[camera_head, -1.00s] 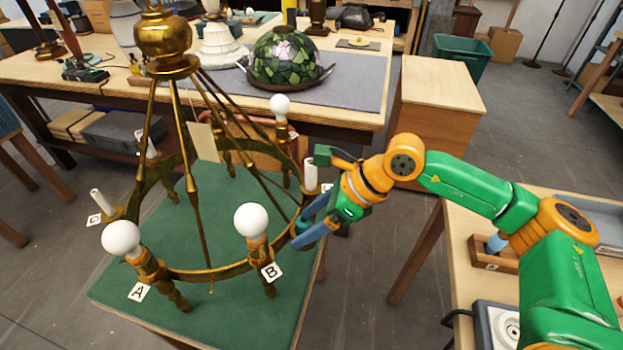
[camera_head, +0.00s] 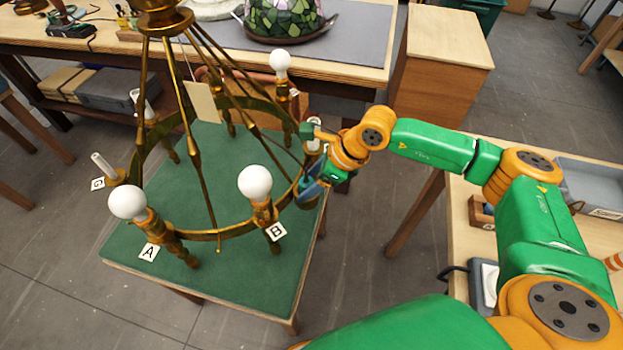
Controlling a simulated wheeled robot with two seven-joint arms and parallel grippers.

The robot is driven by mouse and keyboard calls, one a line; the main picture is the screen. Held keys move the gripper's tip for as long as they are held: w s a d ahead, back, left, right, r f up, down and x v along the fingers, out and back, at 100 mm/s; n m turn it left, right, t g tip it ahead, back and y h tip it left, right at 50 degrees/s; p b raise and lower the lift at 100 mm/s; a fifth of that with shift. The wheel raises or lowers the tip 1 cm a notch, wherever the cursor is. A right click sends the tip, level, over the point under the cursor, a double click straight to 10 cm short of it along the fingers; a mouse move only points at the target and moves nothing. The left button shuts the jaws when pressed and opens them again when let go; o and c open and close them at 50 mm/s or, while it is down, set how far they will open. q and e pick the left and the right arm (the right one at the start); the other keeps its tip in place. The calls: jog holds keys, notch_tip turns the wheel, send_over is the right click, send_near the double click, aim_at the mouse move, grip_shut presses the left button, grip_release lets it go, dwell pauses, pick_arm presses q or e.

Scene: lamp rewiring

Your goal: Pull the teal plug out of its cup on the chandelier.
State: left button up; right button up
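The brass chandelier (camera_head: 195,165) stands over a green-topped table, with lettered tags on its cups. My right gripper (camera_head: 308,190) is at the cup on the chandelier's right side, below a white candle sleeve (camera_head: 314,140). Its blue fingers are close together against the cup and rim. I cannot tell how far they are parted or whether they touch the plug. The teal plug cannot be made out apart from the blue fingers. My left gripper is not in view.
White bulbs stand at cup A (camera_head: 127,202), cup B (camera_head: 255,183) and the back cup (camera_head: 280,62). The green tabletop (camera_head: 160,225) lies below. A side table (camera_head: 462,235) with trays is at right. A stained-glass shade (camera_head: 285,18) rests on the back bench.

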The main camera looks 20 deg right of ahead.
jog(key=c, duration=0.3)
jog(key=o, duration=0.9)
jog(key=shift+c, duration=0.2)
